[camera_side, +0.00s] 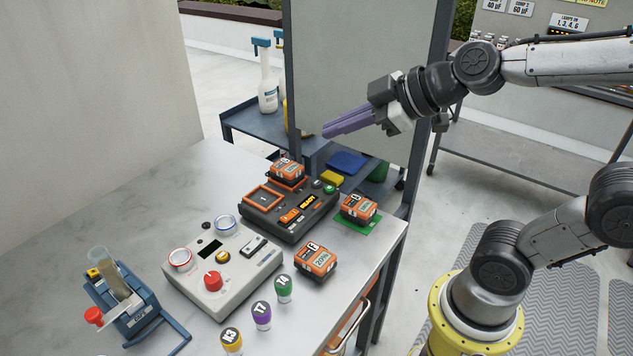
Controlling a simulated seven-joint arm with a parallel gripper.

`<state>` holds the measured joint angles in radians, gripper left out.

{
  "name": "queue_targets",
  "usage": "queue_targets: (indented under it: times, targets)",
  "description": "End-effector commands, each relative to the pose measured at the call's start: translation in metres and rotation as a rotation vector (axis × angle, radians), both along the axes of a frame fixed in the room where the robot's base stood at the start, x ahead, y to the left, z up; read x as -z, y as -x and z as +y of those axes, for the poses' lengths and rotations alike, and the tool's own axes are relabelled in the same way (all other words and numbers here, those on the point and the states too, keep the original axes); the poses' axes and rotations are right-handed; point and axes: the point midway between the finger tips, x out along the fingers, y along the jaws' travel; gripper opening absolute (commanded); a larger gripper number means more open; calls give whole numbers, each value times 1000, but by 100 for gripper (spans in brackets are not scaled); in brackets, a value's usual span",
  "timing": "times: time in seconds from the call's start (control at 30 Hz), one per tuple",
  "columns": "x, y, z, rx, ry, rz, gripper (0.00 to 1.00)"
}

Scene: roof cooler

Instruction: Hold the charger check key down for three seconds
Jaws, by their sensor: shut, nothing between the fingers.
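The charger (273,224) is a dark box on the table with an amber display (308,201) reading READY. An orange key (289,216) and small round buttons (317,185) show on its top and right side; which is the check key I cannot tell. Its orange-framed bay marked 1 (263,198) is empty. An orange battery pack (287,170) sits in the rear bay. My gripper (325,132) has purple fingers, shut and empty, in the air above and behind the charger, clear of it.
An orange pack (359,208) sits on a green pad and another (316,261) stands near the front edge. A grey tester (225,278) with knobs, numbered bottles (262,316) and a blue stand (135,310) are nearby. A grey panel (356,70) rises behind. The table's left rear is bare.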

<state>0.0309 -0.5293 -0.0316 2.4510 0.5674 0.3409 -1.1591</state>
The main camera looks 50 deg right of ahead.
Motion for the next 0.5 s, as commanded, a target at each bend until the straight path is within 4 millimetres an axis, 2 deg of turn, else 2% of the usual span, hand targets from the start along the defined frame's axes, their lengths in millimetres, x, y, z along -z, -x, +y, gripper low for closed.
queue_targets:
  times: [0.13, 0.23, 0.4, 0.5]
  targets:
    - [1, -44, -21, 34, 85, -57, 0]
    - [11, -71, -44, 87, 152, -65, 0]
    - [44, -103, -85, 196, 237, -3, 0]
    - [68, -114, -104, 258, 246, 55, 0]
